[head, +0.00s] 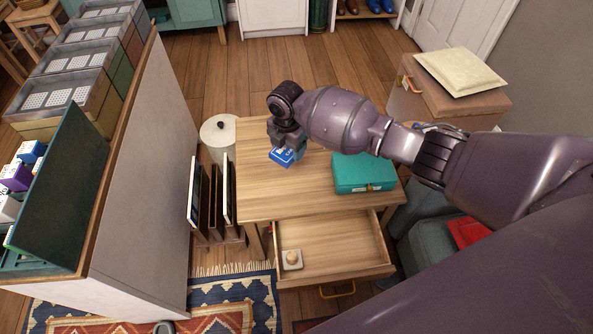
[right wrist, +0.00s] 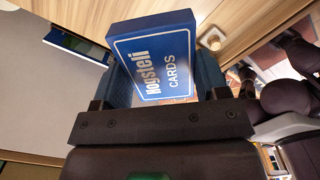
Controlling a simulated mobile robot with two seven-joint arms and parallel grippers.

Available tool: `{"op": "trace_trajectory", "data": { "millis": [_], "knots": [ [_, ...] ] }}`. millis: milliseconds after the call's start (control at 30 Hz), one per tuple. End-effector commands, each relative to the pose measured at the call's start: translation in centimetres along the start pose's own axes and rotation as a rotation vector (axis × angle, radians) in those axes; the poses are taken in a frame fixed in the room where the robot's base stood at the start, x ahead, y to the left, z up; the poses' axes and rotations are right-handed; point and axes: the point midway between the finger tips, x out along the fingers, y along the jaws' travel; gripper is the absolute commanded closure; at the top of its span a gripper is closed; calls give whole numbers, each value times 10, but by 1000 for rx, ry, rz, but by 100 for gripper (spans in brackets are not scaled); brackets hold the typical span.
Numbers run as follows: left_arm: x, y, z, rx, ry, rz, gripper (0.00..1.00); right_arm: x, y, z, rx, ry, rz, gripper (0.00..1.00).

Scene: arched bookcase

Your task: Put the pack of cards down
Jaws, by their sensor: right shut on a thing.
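The pack of cards (head: 284,157) is a blue box with white lettering, held by my right gripper (head: 288,146) above the left part of the wooden table (head: 300,190). In the right wrist view the pack (right wrist: 155,62) fills the space between the fingers of the gripper (right wrist: 165,85), with "CARDS" readable on its face. Whether the pack touches the table top cannot be told. My left gripper does not show.
A teal box (head: 363,173) lies on the table's right part. The drawer (head: 335,262) is pulled open with a small pale item (head: 292,259) in it. A white shelf unit (head: 150,150) stands left; a magazine rack (head: 212,200) stands beside the table.

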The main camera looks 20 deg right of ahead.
Motion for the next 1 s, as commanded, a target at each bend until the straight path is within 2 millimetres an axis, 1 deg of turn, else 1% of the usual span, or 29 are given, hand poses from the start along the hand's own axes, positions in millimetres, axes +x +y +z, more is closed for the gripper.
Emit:
{"op": "trace_trajectory", "data": {
  "millis": [33,200,400,533,733,867,1000],
  "knots": [
    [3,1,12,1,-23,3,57,24,-4,-2,1,8,-15,57],
    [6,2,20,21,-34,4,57,62,-4,-3,2,9,-15,57],
    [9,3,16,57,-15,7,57,102,-5,-2,2,7,-15,57],
    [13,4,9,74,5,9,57,117,-3,-2,2,4,-10,57],
    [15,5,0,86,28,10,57,123,-2,-1,2,1,-4,57],
    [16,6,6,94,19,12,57,137,-3,-2,3,4,-7,57],
    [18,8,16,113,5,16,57,164,-5,-3,3,7,-13,57]
  ]
}}
